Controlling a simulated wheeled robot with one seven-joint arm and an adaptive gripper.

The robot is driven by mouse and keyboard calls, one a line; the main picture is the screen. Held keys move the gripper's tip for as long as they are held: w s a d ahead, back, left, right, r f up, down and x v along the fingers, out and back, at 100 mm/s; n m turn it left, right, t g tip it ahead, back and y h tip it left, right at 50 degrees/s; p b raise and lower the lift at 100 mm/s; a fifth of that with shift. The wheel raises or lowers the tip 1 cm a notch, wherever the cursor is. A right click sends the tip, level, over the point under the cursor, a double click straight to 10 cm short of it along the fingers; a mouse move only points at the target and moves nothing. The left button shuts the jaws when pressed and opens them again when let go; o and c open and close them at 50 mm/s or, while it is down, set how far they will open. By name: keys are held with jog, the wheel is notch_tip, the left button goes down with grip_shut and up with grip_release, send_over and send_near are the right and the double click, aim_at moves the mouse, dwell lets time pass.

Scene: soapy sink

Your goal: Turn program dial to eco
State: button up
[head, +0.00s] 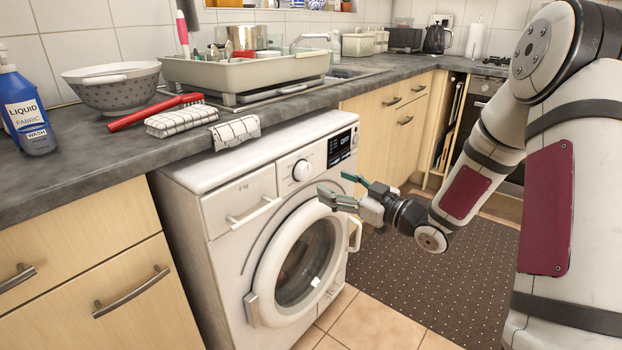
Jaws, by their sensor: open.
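The program dial (301,170) is a round white knob on the upper front panel of the white washing machine (228,225). A dark display (340,147) to its right reads "OFF". Any marks around the dial, such as eco, are too small to read. My gripper (333,190) is open and empty in front of the machine, to the right of the dial and a little lower in the picture. It appears apart from the dial. The round door (262,268) below is shut, and its glass shows a light patch.
The detergent drawer (240,205) is left of the dial. The door handle (355,236) sticks out below my gripper. The worktop (60,185) above holds a colander (113,93), cloths and a dish rack (245,75). The floor mat (430,275) is clear.

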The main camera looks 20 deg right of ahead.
aim_at(307, 172)
jog(key=b+x, duration=0.2)
jog(key=x, duration=0.6)
jog(key=shift+w+a, duration=0.15)
jog(key=shift+w, duration=0.15)
jog(key=shift+c, duration=0.6)
jog(key=c, duration=1.1)
